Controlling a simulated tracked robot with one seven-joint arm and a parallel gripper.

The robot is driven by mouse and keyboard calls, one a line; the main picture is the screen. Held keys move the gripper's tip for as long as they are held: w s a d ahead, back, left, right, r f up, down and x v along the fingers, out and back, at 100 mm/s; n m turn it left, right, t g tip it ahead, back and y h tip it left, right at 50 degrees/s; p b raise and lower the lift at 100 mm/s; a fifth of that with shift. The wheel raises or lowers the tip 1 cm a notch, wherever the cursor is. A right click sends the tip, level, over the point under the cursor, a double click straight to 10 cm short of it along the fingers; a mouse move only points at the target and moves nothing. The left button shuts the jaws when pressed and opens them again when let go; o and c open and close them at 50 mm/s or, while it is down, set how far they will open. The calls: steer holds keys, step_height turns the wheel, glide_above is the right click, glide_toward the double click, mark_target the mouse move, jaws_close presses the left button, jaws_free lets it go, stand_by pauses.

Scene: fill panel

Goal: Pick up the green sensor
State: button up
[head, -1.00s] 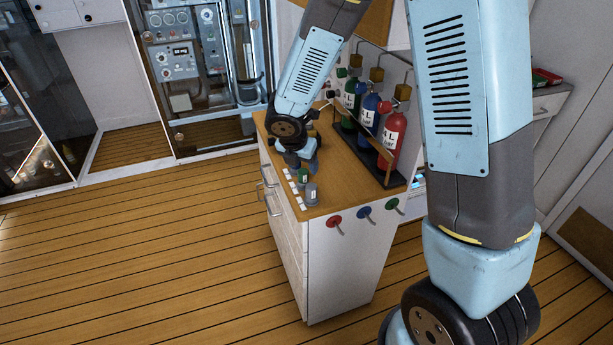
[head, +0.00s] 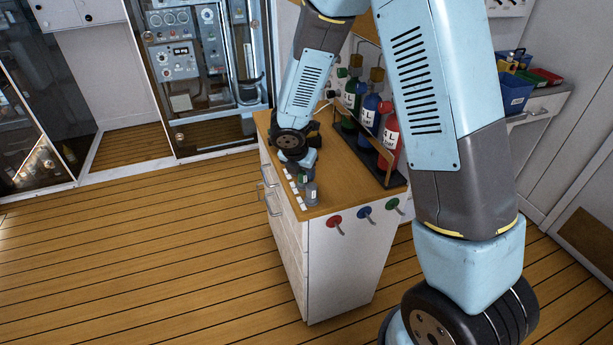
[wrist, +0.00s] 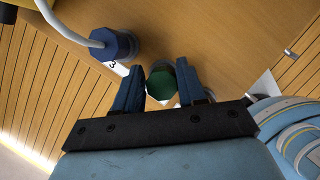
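The green sensor (wrist: 162,82) shows in the wrist view as a dark green, many-sided cap between the two blue fingers of my gripper (wrist: 160,85). The fingers are spread, one on each side of it, with very narrow gaps. I see no clear grip on it. In the head view the green sensor (head: 303,178) is a small patch on the cabinet top, mostly hidden by my gripper (head: 301,170), which points down over it.
A dark blue sensor (wrist: 112,46) with a pale cable stands close to the left finger. A grey sensor (head: 311,193) stands near the front corner of the wooden cabinet top (head: 345,185). Gas bottles (head: 389,136) stand in a rack behind my gripper.

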steer(key=c, duration=0.6)
steer(key=shift+o, duration=0.2)
steer(key=shift+r, duration=0.1)
